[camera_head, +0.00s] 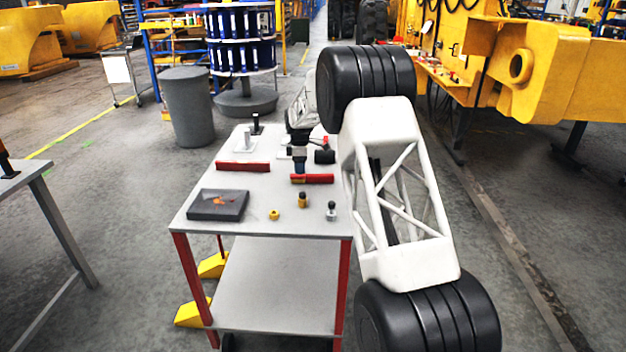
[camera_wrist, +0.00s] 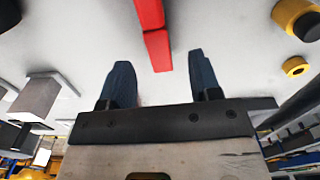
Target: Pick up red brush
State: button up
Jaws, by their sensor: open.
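A red bar-shaped thing, likely the red brush (camera_head: 318,178), lies on the table in the head view. In the wrist view the red brush (camera_wrist: 152,22) is a long red bar with a seam across it, running up out of the frame. A second, similar red bar (camera_head: 243,167) lies further left, so I cannot tell for certain which is the brush. My gripper (camera_head: 299,167) is over the table at the nearer bar's left part. In the wrist view my gripper (camera_wrist: 160,62) is open, with the bar's end showing between its two dark blue fingers. No contact shows.
The table (camera_head: 240,237) also carries a dark slab (camera_head: 217,205), a yellow nut (camera_head: 274,214), a brass-coloured part (camera_head: 302,200), a silver knob (camera_head: 331,210) and a pale block (camera_head: 244,142). A black part (camera_head: 325,157) sits just right of my gripper.

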aim_at(300, 176)
jog(key=shift+f, duration=0.1)
jog(key=shift+w+f, duration=0.1)
jog(key=shift+f, duration=2.4)
grip_shut()
jog(key=shift+r, duration=5)
jog(key=shift+a, duration=0.1)
